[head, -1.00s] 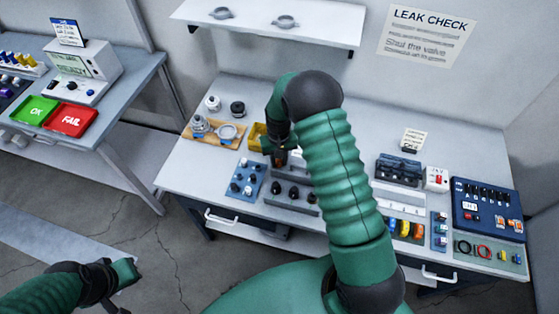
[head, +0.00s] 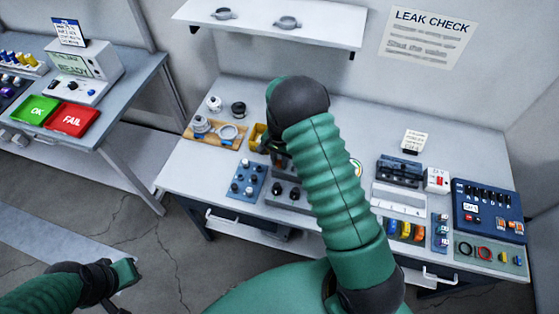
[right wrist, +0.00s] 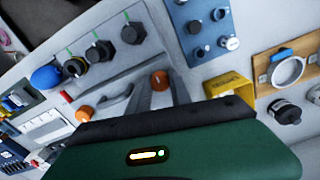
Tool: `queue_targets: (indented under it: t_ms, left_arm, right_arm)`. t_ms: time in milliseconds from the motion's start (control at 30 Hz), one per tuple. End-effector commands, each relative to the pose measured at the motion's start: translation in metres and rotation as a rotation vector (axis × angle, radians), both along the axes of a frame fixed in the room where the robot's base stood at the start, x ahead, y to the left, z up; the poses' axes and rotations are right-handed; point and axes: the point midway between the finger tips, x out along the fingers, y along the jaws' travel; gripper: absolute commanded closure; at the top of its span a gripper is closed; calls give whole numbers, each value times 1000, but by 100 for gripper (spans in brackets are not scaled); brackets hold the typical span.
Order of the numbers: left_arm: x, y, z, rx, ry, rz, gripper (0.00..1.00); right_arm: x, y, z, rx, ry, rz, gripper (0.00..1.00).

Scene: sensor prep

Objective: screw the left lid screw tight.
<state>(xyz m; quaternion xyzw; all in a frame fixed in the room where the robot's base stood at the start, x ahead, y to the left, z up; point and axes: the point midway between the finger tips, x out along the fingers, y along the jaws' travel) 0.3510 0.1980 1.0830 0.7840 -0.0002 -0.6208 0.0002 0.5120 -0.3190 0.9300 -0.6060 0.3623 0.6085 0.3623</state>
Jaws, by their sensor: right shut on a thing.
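In the right wrist view, an orange screw head (right wrist: 160,80) sits between the grey fingers of my right gripper (right wrist: 161,94), which is shut on it. It is the one nearer the yellow bin, so I take it for the left lid screw. A second orange screw (right wrist: 84,113) stands apart, at the other side of a grey handle (right wrist: 114,103) on the grey fixture. In the head view, my right arm hides the lid and most of the gripper. My left gripper (head: 127,272) hangs low at left, away from the bench; its jaw opening is unclear.
Black knobs (right wrist: 131,33) line the grey fixture's front. A yellow bin (right wrist: 229,85), a blue block with pegs (head: 246,181) and a wooden board with a ring (head: 216,134) are close by. A black device (head: 400,171) stands to the right.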

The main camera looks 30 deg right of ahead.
Motion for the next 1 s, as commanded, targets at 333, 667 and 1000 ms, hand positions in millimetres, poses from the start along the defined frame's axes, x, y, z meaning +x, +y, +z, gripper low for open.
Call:
queue_targets:
  t_ms: [333, 667, 1000]
  left_arm:
    - [0, 0, 1, 0, 0, 0, 100]
    - [0, 0, 1, 0, 0, 0, 100]
    - [0, 0, 0, 0, 0, 0, 100]
  right_arm:
    - [6, -4, 4, -8, -19, -31, 100]
    - [5, -4, 4, -9, -16, -30, 61]
    - [2, -2, 2, -4, -8, -29, 53]
